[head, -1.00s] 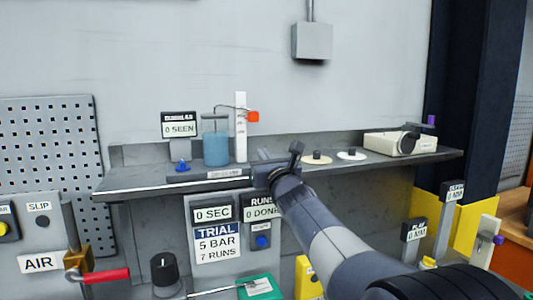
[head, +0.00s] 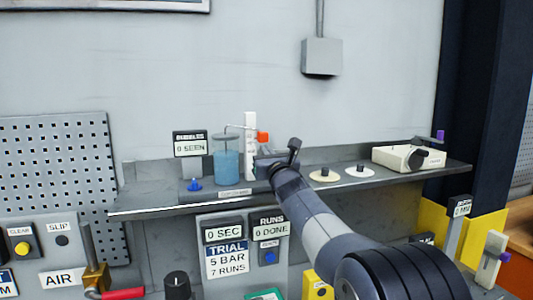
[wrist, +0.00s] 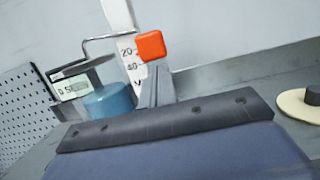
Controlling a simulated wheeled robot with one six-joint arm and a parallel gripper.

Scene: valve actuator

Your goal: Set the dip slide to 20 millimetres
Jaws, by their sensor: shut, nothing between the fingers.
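The dip slide is an upright white scale (head: 250,130) on the shelf, right of a beaker of blue liquid (head: 227,165). Its orange knob (head: 262,139) sits on its right side, with a bent rod reaching over the beaker. In the wrist view, the knob (wrist: 150,46) shows beside the scale marks 20 and 40 (wrist: 131,60); the slide's exact reading cannot be told. My gripper (head: 263,158) is shut and empty, just below and in front of the knob. The wrist view shows its closed fingers (wrist: 155,85) under the knob; contact cannot be told.
A bubbles display (head: 190,143) reading 0 SEEN stands behind a blue knob (head: 194,184) left of the beaker. Two discs (head: 325,175) and a cream device (head: 405,157) sit on the shelf to the right. Below are the trial panel (head: 227,255) and an air valve with a red handle.

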